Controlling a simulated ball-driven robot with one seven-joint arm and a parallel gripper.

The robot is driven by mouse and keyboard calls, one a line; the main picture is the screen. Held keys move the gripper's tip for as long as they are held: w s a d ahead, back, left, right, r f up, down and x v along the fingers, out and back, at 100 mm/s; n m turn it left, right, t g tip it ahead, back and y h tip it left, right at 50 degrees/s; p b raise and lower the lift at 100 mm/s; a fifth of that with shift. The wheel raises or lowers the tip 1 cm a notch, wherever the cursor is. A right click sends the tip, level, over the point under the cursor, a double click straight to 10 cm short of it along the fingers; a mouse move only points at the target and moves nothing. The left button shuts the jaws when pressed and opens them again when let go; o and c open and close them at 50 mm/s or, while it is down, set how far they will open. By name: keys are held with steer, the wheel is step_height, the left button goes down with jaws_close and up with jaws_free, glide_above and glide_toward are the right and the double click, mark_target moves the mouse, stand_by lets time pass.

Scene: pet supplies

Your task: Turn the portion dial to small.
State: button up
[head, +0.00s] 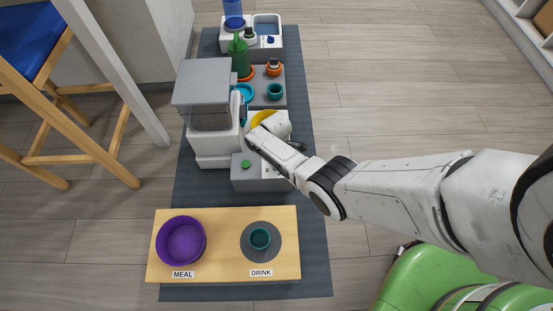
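The feeder (207,113) is a white machine with a grey top and a dark see-through band, standing left of centre on the mat. I cannot make out the portion dial or its marks. My gripper (262,138) reaches in from the right, close to the feeder's right side, above a yellow dish (262,117) that it partly covers. Its fingertips are too small and too blended with the white parts to show whether they are open or touching anything. A low grey box (241,181) with a green button (246,163) sits just in front, its label partly behind my gripper.
A wooden board (220,270) in front holds a purple bowl (184,240) at MEAL and a teal cup (260,238) at DRINK. Behind stand a green bottle (238,58), an orange-topped item (273,68), a teal cup and a water station (267,24). A chair (50,95) is left.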

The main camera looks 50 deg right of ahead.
stand_by(0.4)
steer(key=o, duration=1)
steer(key=shift+o, duration=0.2)
step_height(320, 180, up, 11)
steer(key=p, duration=0.7)
steer(key=shift+f, duration=0.15)
steer(key=shift+a, duration=0.1)
